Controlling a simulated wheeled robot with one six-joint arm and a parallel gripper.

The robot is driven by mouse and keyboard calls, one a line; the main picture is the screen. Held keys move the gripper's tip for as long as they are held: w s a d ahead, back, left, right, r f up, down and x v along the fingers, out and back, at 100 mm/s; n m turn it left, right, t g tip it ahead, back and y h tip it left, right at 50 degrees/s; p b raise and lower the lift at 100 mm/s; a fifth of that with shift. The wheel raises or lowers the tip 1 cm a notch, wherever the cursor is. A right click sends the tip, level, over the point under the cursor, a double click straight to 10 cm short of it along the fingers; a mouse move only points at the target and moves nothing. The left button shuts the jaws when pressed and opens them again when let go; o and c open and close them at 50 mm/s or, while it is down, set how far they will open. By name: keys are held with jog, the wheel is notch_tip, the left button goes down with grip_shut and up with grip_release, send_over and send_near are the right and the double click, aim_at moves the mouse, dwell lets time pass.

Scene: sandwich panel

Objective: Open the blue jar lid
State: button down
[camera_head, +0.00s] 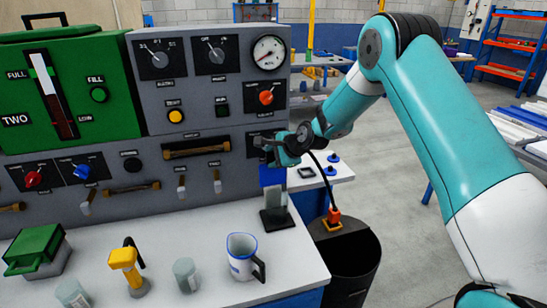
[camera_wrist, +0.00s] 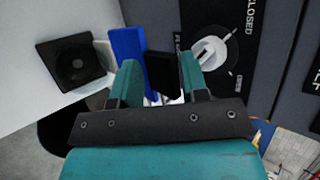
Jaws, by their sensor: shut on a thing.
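My gripper (camera_head: 275,148) is at the right end of the grey panel, in front of its lower right corner. In the wrist view its two teal fingers (camera_wrist: 158,66) are on either side of a small black block (camera_wrist: 163,74), and they are shut on it. An upright blue piece (camera_wrist: 127,52) stands beside the left finger; a blue piece (camera_head: 271,176) also shows below my gripper in the head view. I cannot tell whether it belongs to a jar. No jar with a blue lid is clearly visible.
A black-based stand (camera_head: 277,218) is on the white bench below my gripper. A white mug (camera_head: 242,257), a yellow-topped tool (camera_head: 124,258) and a green box (camera_head: 37,250) stand on the bench. A round knob (camera_wrist: 207,54) marked CLOSED is right of my fingers. A black bin (camera_head: 347,262) stands right.

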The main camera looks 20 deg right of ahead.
jog(key=shift+s+a+f, duration=0.1)
jog(key=shift+s+f, duration=0.05)
jog(key=shift+f, duration=0.25)
jog(key=c, duration=1.2)
grip_release()
jog(key=shift+f, duration=0.1)
jog(key=shift+o, duration=0.2)
jog(key=b+v, duration=0.2)
jog(key=v, duration=1.5)
jog(key=shift+r, duration=0.4)
